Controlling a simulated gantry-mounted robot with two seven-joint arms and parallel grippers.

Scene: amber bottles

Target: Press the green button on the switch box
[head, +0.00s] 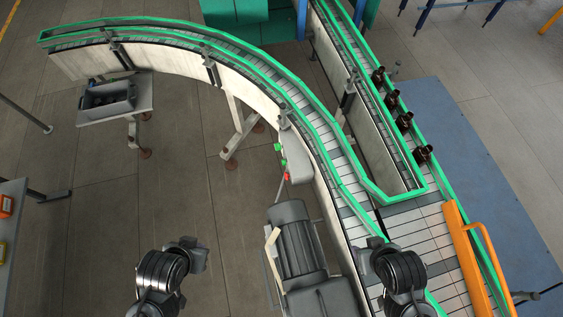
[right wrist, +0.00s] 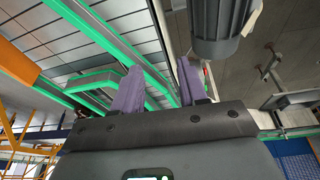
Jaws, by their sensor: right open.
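The switch box (head: 298,165) is a small pale box at the inner side of the curved conveyor in the head view. Small green buttons (head: 280,155) and a red part (head: 287,177) show on its left side. In the right wrist view, a small bit of red and green shows just right of the right finger, too small to make out. My right gripper (right wrist: 158,66) is open, its two purple fingers apart with nothing between them. In the head view, only dark arm links show at the bottom; the left gripper does not show.
A dark ribbed motor (head: 297,240) stands in front of the switch box. The green-railed conveyor (head: 338,150) curves behind it. Several amber bottles (head: 391,100) stand on the right lane. A orange guard (head: 465,255) is at lower right.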

